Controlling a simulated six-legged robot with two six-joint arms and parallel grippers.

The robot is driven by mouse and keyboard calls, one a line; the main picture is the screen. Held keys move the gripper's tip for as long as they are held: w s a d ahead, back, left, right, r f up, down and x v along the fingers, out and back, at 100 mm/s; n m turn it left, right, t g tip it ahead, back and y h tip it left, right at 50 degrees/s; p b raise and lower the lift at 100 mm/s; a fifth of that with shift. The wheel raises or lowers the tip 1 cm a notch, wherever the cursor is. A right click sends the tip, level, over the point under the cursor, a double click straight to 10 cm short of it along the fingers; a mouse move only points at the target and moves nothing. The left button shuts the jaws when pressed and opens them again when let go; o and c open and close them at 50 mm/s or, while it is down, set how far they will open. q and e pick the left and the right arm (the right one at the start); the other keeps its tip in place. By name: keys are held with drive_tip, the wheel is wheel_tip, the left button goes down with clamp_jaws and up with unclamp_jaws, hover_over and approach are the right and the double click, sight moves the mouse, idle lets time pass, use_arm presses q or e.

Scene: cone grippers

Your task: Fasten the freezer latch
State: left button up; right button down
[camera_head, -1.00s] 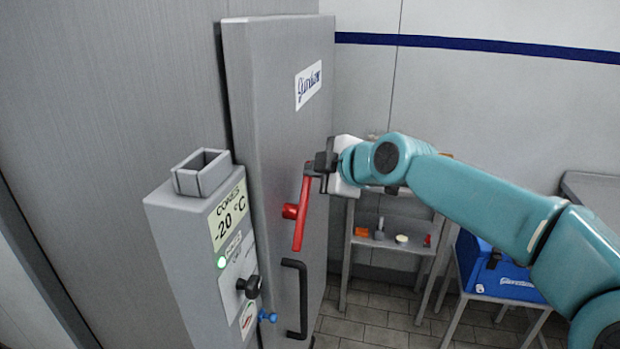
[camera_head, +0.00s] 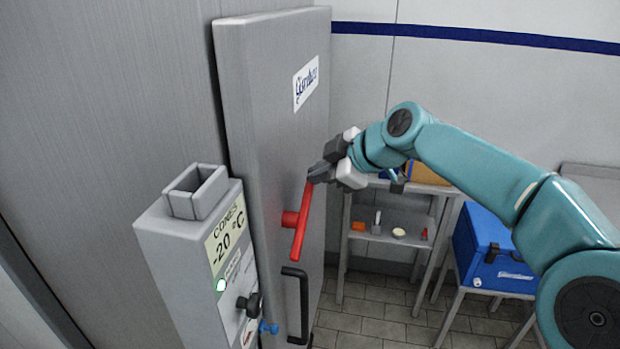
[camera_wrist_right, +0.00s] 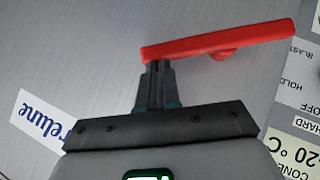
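The freezer latch (camera_head: 302,222) is a red lever on a red hub. It stands nearly upright on the grey freezer door (camera_head: 262,125), its top leaning slightly right. My right gripper (camera_head: 318,173) is at the lever's upper end, with its dark fingers together. In the right wrist view, the closed fingertips (camera_wrist_right: 156,68) meet the edge of the red lever (camera_wrist_right: 225,40) near one end. I see nothing between the fingers; whether they touch the lever is hard to tell. My left gripper is out of view.
A black door handle (camera_head: 296,305) sits below the latch. A grey control box (camera_head: 190,255) with a -20 °C display stands left of the door. A shelf (camera_head: 385,245) with small items and a blue cooler (camera_head: 490,250) are behind my right arm.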

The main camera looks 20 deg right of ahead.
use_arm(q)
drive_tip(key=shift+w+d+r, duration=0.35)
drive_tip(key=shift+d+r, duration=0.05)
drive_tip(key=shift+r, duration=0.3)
use_arm(e)
drive_tip(key=f, duration=0.1)
drive_tip(key=w+d+f+m+g, duration=0.1)
drive_tip(key=w+f+g+y, duration=0.1)
drive_tip(key=f, duration=0.1)
drive_tip(key=shift+w+d, duration=0.25)
drive_tip(key=shift+d, duration=0.1)
drive_tip(key=shift+f, duration=0.15)
use_arm(q)
drive_tip(key=shift+p, duration=0.3)
